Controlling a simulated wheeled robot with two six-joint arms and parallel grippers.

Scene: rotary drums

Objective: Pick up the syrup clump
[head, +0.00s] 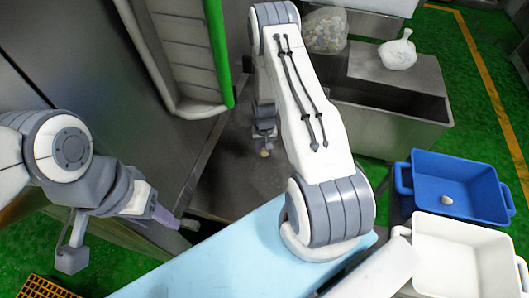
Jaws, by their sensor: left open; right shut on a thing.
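The syrup clump (265,153) shows as a small tan lump at the tips of my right gripper (264,146). My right arm reaches up and over, and its gripper points down above the grey metal surface (240,175) in the middle. The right gripper is shut on the clump; whether the clump touches the surface below cannot be told. My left gripper (181,223) is at the lower left, open and empty, pointing right, away from the clump.
A white slatted part with a green edge (217,50) stands just left of my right gripper. A blue bin (425,165) holding a small pale lump (447,200) and a white bin (440,228) are at right. A white bag (398,54) and clear bag (325,30) sit behind.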

